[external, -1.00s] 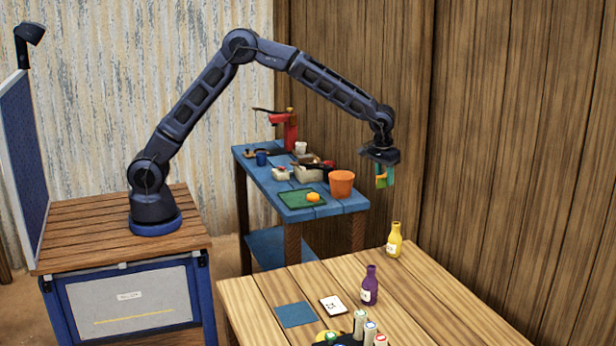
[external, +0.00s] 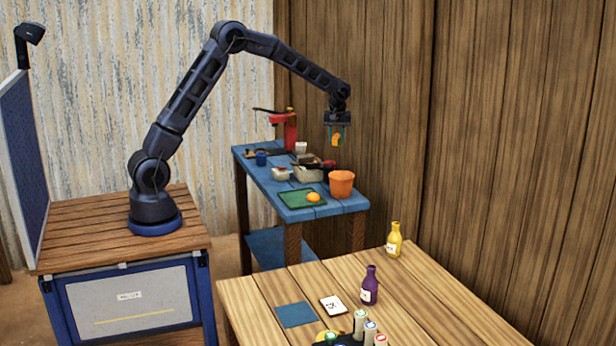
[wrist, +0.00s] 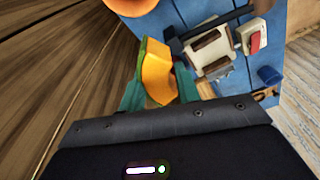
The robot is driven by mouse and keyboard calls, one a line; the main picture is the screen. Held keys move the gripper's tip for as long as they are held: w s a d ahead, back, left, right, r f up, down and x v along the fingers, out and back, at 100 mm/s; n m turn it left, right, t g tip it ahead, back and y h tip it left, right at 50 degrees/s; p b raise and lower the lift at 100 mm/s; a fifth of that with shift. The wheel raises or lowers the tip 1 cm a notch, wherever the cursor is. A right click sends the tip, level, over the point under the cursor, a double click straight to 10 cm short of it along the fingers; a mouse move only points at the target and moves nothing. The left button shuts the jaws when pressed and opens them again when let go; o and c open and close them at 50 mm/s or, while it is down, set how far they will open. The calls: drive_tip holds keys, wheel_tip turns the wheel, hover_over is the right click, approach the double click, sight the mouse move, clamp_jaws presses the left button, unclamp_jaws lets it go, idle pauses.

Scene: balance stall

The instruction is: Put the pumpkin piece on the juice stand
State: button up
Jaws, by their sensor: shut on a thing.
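My gripper (external: 337,143) is shut on the pumpkin piece (wrist: 156,72), an orange wedge with green skin. It holds the piece in the air, above the blue table (external: 325,208) in the external view. In the wrist view the piece sits between the green fingers, with the blue table (wrist: 193,12) beyond. The blue table carries a red press (external: 290,133) at its far end and looks like the juice stand; I cannot tell which part is meant.
On the blue table are an orange bucket (external: 341,184), a green board (external: 292,198) with an orange fruit (external: 313,197), a grey box (external: 308,173) and cups. The nearer wooden table (external: 262,300) holds bottles, a card and a blue square. A wooden wall (external: 520,120) stands to the right.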

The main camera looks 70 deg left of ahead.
drive_tip(key=s+a+n, duration=0.2)
drive_tip(key=s+a, duration=0.1)
drive_tip(key=a, duration=0.4)
drive_tip(key=s+a+n, duration=0.1)
drive_tip(key=s+a, duration=0.1)
drive_tip(key=a, duration=0.6)
drive_tip(key=n, duration=0.3)
hover_over(289, 169)
drive_tip(key=d, duration=0.1)
drive_tip(key=shift+g, duration=0.4)
wheel_tip(289, 169, down, 19)
drive_tip(key=o, duration=0.9)
drive_tip(key=shift+a+f, duration=0.1)
drive_tip(key=shift+f, duration=0.05)
drive_tip(key=shift+o, duration=0.3)
wheel_tip(289, 169, up, 12)
drive_tip(key=d, duration=0.2)
drive_tip(key=shift+w, duration=0.2)
